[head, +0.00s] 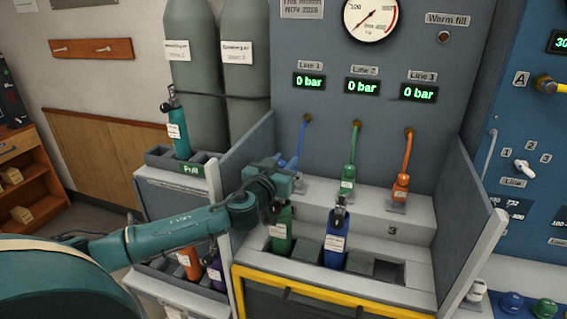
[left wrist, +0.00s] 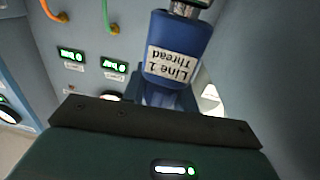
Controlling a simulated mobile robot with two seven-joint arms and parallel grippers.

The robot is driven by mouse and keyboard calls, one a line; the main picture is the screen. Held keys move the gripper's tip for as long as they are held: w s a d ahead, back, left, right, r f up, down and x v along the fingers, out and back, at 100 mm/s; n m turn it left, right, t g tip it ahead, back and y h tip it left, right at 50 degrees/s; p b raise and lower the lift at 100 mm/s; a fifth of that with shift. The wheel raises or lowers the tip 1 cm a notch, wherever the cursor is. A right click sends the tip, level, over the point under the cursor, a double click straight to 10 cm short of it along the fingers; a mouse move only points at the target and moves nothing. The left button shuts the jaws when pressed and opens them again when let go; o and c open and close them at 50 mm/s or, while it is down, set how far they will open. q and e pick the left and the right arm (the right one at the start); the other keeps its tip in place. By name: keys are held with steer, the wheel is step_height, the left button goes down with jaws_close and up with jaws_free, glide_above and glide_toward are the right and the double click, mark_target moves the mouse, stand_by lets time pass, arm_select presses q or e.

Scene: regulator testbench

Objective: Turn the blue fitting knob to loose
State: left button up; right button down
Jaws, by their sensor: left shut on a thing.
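The blue fitting (left wrist: 178,45) fills the upper middle of the left wrist view. It hangs on a blue hose, and its white label reads "Line 1 Thread" upside down. Its lower blue end, where the knob sits, goes down behind the dark edge of my gripper. In the head view the blue hose (head: 303,138) runs down from the panel under Line 1, and my gripper mostly hides the fitting. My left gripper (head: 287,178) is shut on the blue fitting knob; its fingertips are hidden. The knob's loose or tight setting cannot be read. My right gripper is not in view.
A green fitting (head: 348,178) and an orange fitting (head: 401,186) stand to the right on the ledge. A green cylinder (head: 281,232) and a blue cylinder (head: 335,240) stand in front, close below my gripper. Grey side walls (head: 468,238) bound the bench. All line displays read 0 bar.

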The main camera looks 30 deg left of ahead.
arm_select(q)
steer(key=shift+f, duration=0.1)
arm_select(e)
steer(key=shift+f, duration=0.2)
